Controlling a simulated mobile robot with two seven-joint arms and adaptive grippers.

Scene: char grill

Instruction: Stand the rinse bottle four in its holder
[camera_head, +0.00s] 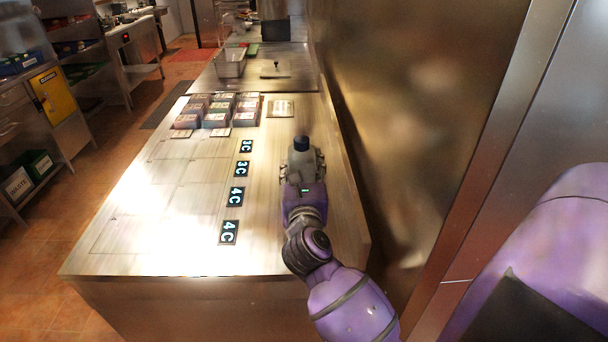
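A grey bottle with a dark cap (301,143) stands out from my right gripper (304,168), above the right side of the steel counter. It looks roughly upright; the gripper's fingers are around its body, and its lower part is hidden. I cannot read any number on it. No holder for it can be told apart for sure; a small pale plate with markings (280,108) lies beyond the bottle. My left gripper is not in view.
The steel counter (160,225) has a column of several dark tags with light characters (236,196) left of my arm. Several labelled boxes (216,108) sit farther back, before a metal pan (230,66). A steel wall (420,110) runs close along the right. The counter's left part is clear.

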